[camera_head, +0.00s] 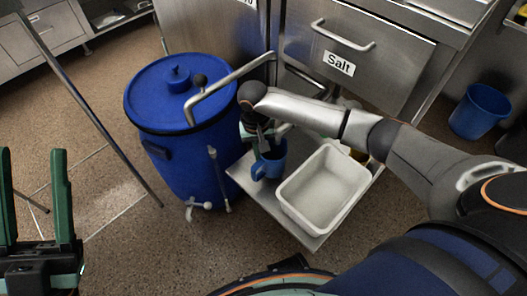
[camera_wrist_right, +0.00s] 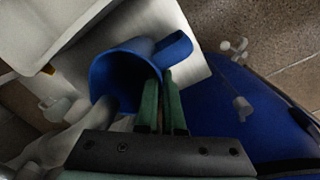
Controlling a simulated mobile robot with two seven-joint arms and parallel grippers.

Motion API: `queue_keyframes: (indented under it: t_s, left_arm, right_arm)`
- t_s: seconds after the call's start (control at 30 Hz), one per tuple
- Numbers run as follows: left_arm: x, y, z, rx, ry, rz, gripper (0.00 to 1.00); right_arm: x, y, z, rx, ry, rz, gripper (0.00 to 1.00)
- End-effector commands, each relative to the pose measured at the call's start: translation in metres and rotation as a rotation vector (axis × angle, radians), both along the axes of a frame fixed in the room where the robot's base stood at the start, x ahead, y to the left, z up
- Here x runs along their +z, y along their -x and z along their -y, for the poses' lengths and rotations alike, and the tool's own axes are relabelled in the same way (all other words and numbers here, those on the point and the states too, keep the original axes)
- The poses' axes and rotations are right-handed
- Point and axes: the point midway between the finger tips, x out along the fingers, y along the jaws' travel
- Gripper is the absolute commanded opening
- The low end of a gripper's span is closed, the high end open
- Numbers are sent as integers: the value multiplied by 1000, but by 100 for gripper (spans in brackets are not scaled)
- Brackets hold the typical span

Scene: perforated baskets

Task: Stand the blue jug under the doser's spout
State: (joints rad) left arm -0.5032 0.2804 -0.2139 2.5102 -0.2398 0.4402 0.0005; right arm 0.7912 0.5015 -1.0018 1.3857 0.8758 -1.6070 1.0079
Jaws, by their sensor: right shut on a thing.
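The blue jug (camera_head: 268,165) is over the left part of a small metal shelf, left of a white bin. In the right wrist view the jug (camera_wrist_right: 118,75) shows its open mouth, with its handle at the upper right. My right gripper (camera_wrist_right: 162,78) is shut on the jug at its wall near the handle side. In the head view the right gripper (camera_head: 258,137) is partly hidden by its own wrist. I cannot tell whether the jug touches the shelf. I cannot make out the doser's spout for certain. My left gripper (camera_head: 33,155) is open and empty at the far left.
The white bin (camera_head: 296,211) stands on the metal shelf (camera_head: 315,240). A large blue barrel (camera_head: 181,150) with a lid and a small tap (camera_head: 196,207) stands left of it. A steel drawer marked Salt (camera_head: 340,63) is behind. A blue bucket (camera_head: 480,112) stands at the right.

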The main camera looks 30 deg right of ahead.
Motion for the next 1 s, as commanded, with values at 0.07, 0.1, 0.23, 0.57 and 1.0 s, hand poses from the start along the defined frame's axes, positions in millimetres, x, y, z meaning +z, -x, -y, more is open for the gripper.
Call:
queue_keyframes:
  t_s: [0.07, 0.1, 0.23, 0.57, 1.0]
  left_arm:
    - [-8, 0, 0, -6, 4, -4, 50]
    - [-13, 0, 0, -8, 7, -7, 50]
    - [-14, -1, 1, -14, 9, -12, 50]
    - [-11, -1, 1, -14, 8, -11, 50]
    - [-9, 0, 1, -12, 4, -5, 50]
  right_arm:
    - [-2, -7, 15, -4, 1, 3, 0]
    - [-7, -7, 16, 0, 0, 2, 0]
    - [-6, -7, 14, 0, -1, 3, 0]
    - [-10, -6, 13, -1, -1, 0, 0]
    - [-24, -3, 13, 4, 0, -6, 14]
